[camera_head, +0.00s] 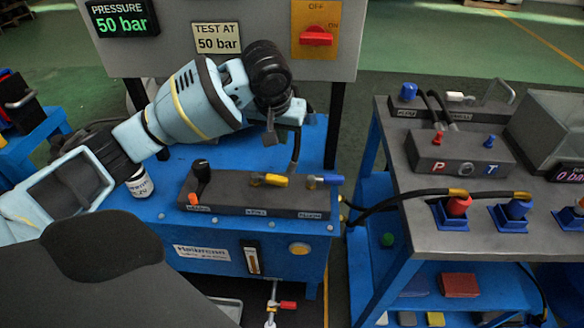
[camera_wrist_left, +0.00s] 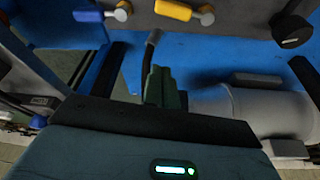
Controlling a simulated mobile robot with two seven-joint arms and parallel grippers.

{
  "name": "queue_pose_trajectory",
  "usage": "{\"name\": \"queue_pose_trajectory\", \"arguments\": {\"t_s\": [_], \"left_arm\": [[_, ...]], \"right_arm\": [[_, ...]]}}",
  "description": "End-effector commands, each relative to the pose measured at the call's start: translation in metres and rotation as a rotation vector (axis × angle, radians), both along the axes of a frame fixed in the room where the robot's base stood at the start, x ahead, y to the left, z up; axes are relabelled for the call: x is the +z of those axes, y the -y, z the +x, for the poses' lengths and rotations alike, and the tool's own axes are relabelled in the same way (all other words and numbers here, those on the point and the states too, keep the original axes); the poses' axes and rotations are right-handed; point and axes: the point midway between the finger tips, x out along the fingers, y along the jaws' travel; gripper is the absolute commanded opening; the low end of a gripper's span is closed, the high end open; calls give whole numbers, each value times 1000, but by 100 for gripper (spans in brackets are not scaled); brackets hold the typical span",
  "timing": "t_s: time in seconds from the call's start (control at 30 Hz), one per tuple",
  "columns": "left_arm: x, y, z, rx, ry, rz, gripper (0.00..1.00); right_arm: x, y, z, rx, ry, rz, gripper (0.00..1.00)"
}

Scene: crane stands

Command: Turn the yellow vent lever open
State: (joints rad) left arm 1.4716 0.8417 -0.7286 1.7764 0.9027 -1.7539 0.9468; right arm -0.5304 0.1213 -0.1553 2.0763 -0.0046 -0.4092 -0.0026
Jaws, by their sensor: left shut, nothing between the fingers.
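The yellow vent lever (camera_head: 275,181) lies along the top of the dark valve block (camera_head: 230,205), in the middle. Its handle points right from a small brass hub. It also shows at the top of the left wrist view (camera_wrist_left: 173,10). My left gripper (camera_head: 271,138) hangs above and behind the block, over the blue bench top, apart from the lever. Its fingers are shut and empty. My right gripper is in neither view.
On the same block are a black knob (camera_head: 202,170) to the left and a blue lever (camera_head: 326,180) to the right. A black hose (camera_head: 295,153) rises behind the block near my gripper. A grey panel (camera_head: 180,55) stands behind. A second bench (camera_head: 440,232) is to the right.

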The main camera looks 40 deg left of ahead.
Motion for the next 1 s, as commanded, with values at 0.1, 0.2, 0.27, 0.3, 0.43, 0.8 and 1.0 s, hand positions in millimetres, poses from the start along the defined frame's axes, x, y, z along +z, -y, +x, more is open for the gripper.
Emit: {"name": "queue_pose_trajectory", "arguments": {"t_s": [0.1,0.2,0.27,0.3,0.43,0.8,1.0], "left_arm": [[-1,0,0,0,0,0,0],[-6,-1,2,-1,-1,0,0],[-13,-1,4,-2,-2,1,0],[-18,-2,5,-2,-2,1,0],[-40,-4,12,-2,-3,0,0],[-98,-11,31,-3,-2,1,0],[-94,-4,11,-6,2,2,0]], "right_arm": [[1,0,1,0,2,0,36],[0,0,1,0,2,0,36],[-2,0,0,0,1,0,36],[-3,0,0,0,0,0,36],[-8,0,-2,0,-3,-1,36],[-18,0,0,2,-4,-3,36],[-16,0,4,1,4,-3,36]]}}
